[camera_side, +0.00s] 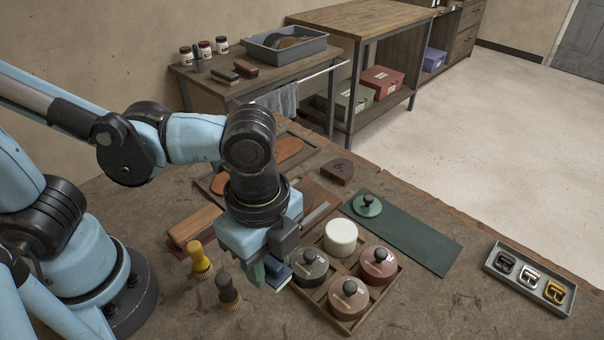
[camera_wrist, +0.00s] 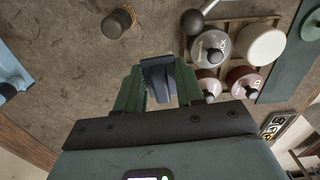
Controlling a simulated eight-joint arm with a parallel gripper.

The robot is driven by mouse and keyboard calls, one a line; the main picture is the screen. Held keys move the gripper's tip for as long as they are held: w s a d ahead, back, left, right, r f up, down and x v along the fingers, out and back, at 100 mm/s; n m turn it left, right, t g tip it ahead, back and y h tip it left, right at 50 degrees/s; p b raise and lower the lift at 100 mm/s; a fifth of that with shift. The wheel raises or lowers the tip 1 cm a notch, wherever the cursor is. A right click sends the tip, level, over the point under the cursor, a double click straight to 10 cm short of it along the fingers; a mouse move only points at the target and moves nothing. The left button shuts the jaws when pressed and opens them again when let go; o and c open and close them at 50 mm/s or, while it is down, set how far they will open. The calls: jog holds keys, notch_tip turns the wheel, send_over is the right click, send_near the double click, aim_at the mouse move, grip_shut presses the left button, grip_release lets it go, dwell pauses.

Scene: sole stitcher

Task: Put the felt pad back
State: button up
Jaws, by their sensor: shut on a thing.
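My gripper (camera_side: 272,272) points down just left of the wooden tray of tins, above the bench. Its green fingers (camera_wrist: 160,88) are shut on a small dark blue-grey block with a pale edge, seen in the side view (camera_side: 279,276) and the wrist view (camera_wrist: 160,78). I take it to be the felt pad, though its underside is hidden. The tray (camera_side: 355,322) holds a white cylinder (camera_side: 340,237), and dark grey (camera_side: 309,267), brown (camera_side: 348,300) and red (camera_side: 378,266) knobbed tins. A green knobbed lid (camera_side: 367,206) lies on the green mat (camera_side: 425,236).
Two brushes, yellow (camera_side: 200,261) and dark (camera_side: 228,291), stand left of my gripper. A wooden block (camera_side: 195,227) lies behind them. A buckle tray (camera_side: 530,280) is at the far right. Bare bench lies between the green mat and the buckle tray.

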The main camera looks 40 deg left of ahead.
aim_at(268, 308)
jog(key=shift+s+d+f+m, duration=0.15)
jog(key=shift+s+m, duration=0.15)
jog(key=shift+s, duration=0.25)
jog(key=shift+s+f, duration=0.15)
jog(key=shift+f, duration=3.8)
jog(key=shift+f, duration=0.1)
jog(key=o, duration=1)
